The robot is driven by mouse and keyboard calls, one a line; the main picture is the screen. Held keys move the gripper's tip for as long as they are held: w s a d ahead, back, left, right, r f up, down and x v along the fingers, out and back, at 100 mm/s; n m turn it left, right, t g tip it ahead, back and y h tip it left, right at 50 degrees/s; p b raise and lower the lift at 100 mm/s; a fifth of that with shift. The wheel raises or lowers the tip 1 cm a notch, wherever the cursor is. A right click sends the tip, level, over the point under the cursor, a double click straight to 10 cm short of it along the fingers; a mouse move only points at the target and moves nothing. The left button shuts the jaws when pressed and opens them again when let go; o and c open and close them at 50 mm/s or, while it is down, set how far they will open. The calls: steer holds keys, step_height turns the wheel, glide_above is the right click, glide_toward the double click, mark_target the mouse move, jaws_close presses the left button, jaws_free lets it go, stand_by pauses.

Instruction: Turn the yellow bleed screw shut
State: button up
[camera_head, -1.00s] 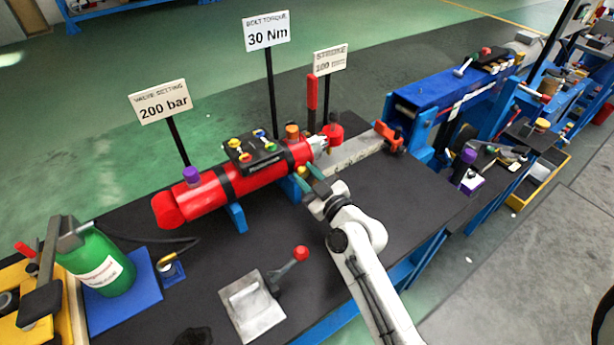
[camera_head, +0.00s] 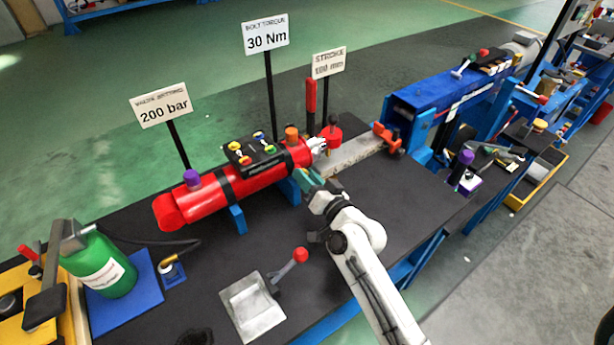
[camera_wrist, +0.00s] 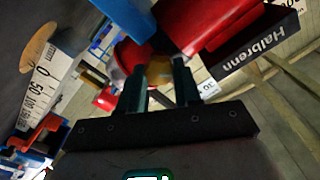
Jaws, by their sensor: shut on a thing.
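The red cylinder (camera_head: 250,184) lies along the dark bench, with its rod end to the right. My gripper (camera_head: 308,180) is at the cylinder's front side near that end, below the orange cap (camera_head: 292,133). It is shut on the yellow bleed screw, which the fingers hide in the head view. How far the screw is turned cannot be told.
A black valve block (camera_head: 252,154) with yellow and green knobs sits on the cylinder. A red-knobbed lever (camera_head: 300,254) on a metal plate (camera_head: 252,307) stands in front. A green bottle (camera_head: 104,265) is at left. Signs stand behind.

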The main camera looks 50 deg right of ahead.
steer(key=m+p, duration=0.1)
steer(key=m, duration=0.5)
steer(key=shift+f+m, duration=0.1)
steer(key=shift+m, duration=0.2)
steer(key=shift+d, duration=0.1)
stand_by(0.4)
steer(key=o, duration=0.8)
steer(key=shift+b+v, duration=1.3)
steer(key=shift+v, duration=4.15)
